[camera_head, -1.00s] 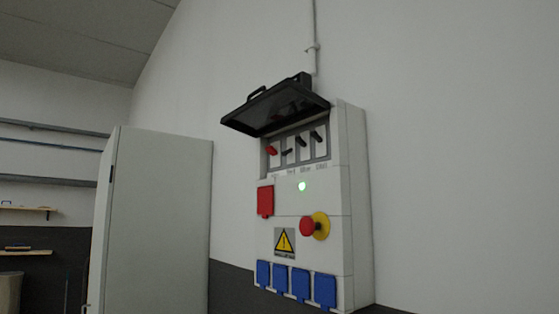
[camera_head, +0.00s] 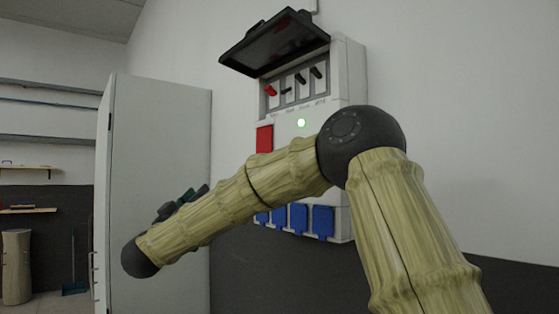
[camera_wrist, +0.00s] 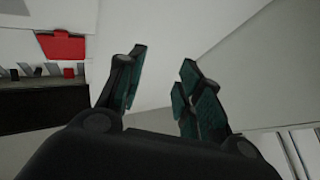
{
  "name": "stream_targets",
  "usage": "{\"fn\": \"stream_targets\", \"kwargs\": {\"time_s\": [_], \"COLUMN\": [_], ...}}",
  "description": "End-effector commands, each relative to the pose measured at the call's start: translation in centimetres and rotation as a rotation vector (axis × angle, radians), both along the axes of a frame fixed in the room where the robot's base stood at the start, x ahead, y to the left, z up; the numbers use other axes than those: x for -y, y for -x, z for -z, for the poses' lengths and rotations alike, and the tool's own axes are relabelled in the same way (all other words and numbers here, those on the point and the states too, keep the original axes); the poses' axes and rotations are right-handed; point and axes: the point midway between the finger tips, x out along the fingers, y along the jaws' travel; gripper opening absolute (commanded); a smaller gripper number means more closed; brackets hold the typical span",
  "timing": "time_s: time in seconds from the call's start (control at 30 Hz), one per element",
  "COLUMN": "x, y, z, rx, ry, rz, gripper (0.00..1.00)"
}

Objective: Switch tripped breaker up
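The white breaker box (camera_head: 345,75) hangs on the wall with its dark lid (camera_head: 275,45) raised. In its window is a row of levers: a red lever (camera_head: 270,90), then a small dark lever (camera_head: 287,91) that sits lower than the others, then a black lever (camera_head: 300,79) and another black lever (camera_head: 317,73), both tilted up-left. My gripper (camera_wrist: 158,88) is open, with nothing between its fingers. It is left of and below the levers in the head view, partly hidden by my arm. In the wrist view the box shows inverted at left, with the red lever (camera_wrist: 70,72) at the row's end.
A red socket cover (camera_head: 264,138) and blue socket covers (camera_head: 323,220) are below the levers. My arm hides the middle of the box front. A tall grey cabinet (camera_head: 160,130) stands left.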

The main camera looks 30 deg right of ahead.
Motion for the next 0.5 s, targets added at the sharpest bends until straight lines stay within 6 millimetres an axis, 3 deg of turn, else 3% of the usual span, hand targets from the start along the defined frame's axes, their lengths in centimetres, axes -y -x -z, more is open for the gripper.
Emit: {"fn": "stream_targets", "kwargs": {"time_s": [0.03,0.1,0.2,0.33,0.5], "x": [1.0,2.1,3.6,5.0,6.0], "y": [2.0,4.7,8.9,13.3,16.4], "z": [-4.3,-9.2,-14.9,-19.9,-22.8], "rx": [0.052,0.097,0.144,0.175,0.186], "ry": [-0.017,-0.040,-0.085,-0.143,-0.189], "rz": [0.067,0.161,0.277,0.386,0.457], "gripper": [0.36,0.36,0.36,0.36,0.36]}}
